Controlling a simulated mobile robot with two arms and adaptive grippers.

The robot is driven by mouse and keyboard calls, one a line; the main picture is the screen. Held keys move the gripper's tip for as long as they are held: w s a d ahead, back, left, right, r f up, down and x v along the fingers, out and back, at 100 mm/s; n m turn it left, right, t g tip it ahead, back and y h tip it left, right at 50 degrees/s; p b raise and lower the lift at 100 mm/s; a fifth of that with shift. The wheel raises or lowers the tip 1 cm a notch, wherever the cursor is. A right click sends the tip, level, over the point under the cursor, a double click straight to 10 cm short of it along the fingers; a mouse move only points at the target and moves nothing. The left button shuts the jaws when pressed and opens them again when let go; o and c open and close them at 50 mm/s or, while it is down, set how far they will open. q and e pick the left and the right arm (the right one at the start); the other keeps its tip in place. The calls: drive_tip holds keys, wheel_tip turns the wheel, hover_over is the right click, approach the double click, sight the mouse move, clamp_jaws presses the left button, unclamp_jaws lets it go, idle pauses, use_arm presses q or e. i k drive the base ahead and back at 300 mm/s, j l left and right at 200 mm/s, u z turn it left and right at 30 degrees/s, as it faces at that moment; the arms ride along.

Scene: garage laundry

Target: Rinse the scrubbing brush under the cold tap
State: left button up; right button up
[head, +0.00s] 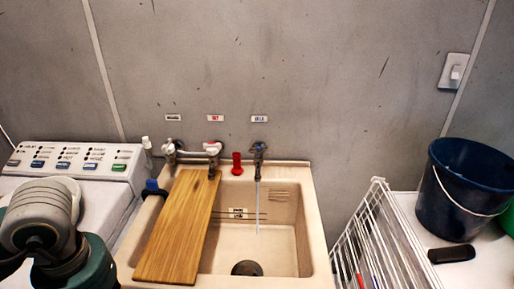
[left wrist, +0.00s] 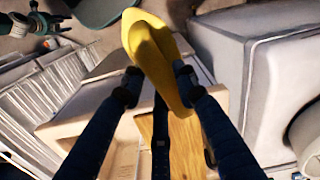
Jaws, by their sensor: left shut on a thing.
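My left gripper (left wrist: 158,82) is shut on a yellow, tapered thing that I take to be the scrubbing brush (left wrist: 152,45); no bristles show. In the left wrist view it is above the wooden board and sink edge. In the head view only my left arm shows at lower left; the gripper and brush are out of frame. The cold tap (head: 258,150), blue and under the right-hand wall label, has a thin stream of water (head: 258,212) falling into the sink (head: 285,230). My right gripper (left wrist: 43,24) seems to show small at the upper left; its jaws are unclear.
A wooden board (head: 180,230) covers the sink's left part; it also shows in the left wrist view (left wrist: 185,145). A red object (head: 237,164) stands behind the basin. The washing machine (head: 85,165) is left; a white wire rack (head: 375,235) and blue bucket (head: 450,195) are right.

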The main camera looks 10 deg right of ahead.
sight(259, 150)
drive_tip(key=z, duration=0.6)
drive_tip(key=i+j+z, duration=0.1)
drive_tip(key=j+z, duration=0.15)
drive_tip(key=z, duration=0.15)
drive_tip(key=j+z, duration=0.25)
drive_tip(key=z, duration=0.15)
drive_tip(key=j+z, duration=0.55)
drive_tip(key=z, duration=0.25)
drive_tip(key=j, duration=0.3)
